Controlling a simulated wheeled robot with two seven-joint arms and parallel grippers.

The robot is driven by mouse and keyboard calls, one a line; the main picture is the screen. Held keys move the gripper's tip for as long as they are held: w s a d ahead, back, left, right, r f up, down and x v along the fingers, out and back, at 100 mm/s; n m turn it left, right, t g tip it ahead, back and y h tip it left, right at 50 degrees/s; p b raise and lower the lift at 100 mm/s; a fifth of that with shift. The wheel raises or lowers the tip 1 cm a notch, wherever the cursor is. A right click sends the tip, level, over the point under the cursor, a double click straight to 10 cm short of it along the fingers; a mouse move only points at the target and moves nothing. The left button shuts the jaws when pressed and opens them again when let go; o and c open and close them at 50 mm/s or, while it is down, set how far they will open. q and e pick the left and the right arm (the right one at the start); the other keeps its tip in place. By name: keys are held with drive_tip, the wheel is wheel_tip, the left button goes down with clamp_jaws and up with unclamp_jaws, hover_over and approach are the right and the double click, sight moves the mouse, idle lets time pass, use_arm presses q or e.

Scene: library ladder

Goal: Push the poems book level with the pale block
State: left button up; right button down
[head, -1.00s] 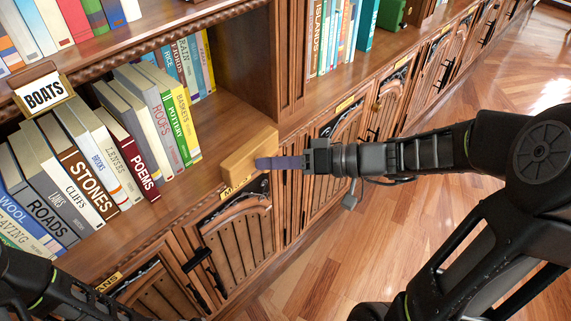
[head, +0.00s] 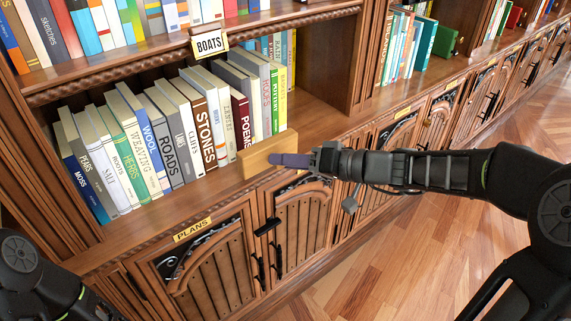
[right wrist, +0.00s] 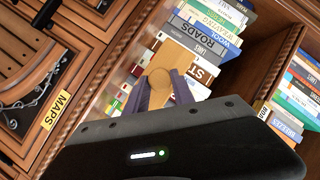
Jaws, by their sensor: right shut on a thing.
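The dark red poems book (head: 244,116) stands upright in the row on the middle shelf, beside a pale book. Its lower end is hidden behind the pale wooden block (head: 256,160) at the shelf's front edge. My right gripper (head: 290,160) comes from the right and is shut on the block; its purple fingers show. In the right wrist view the fingers (right wrist: 162,90) sit either side of a round knob on the block (right wrist: 149,60). Whether the block touches the book I cannot tell. My left gripper is not in view; only part of that arm shows.
Several books stand left of the poems book, among them Stones (head: 204,128) and Roads (head: 167,155). A green-spined book (head: 274,98) and a yellow one stand to the right. A Boats sign (head: 209,43) hangs above. Bare shelf (head: 315,118) lies to the right.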

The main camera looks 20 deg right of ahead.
sight(278, 148)
drive_tip(key=shift+s+a, duration=0.1)
drive_tip(key=shift+a, duration=0.05)
drive_tip(key=w+b, duration=0.1)
drive_tip(key=w+a+b, duration=0.1)
drive_tip(key=w+b, duration=0.2)
drive_tip(key=shift+a, duration=0.25)
drive_tip(key=shift+w+a+b, duration=0.3)
drive_tip(key=shift+w+a, duration=0.05)
drive_tip(key=shift+w, duration=0.55)
drive_tip(key=shift+w+a+r+b, duration=0.1)
drive_tip(key=shift+w+a+b, duration=0.25)
drive_tip(key=shift+w, duration=0.55)
drive_tip(key=shift+w+a+b, duration=0.2)
drive_tip(key=shift+w+a, duration=0.15)
drive_tip(key=shift+w, duration=0.5)
idle(0.4)
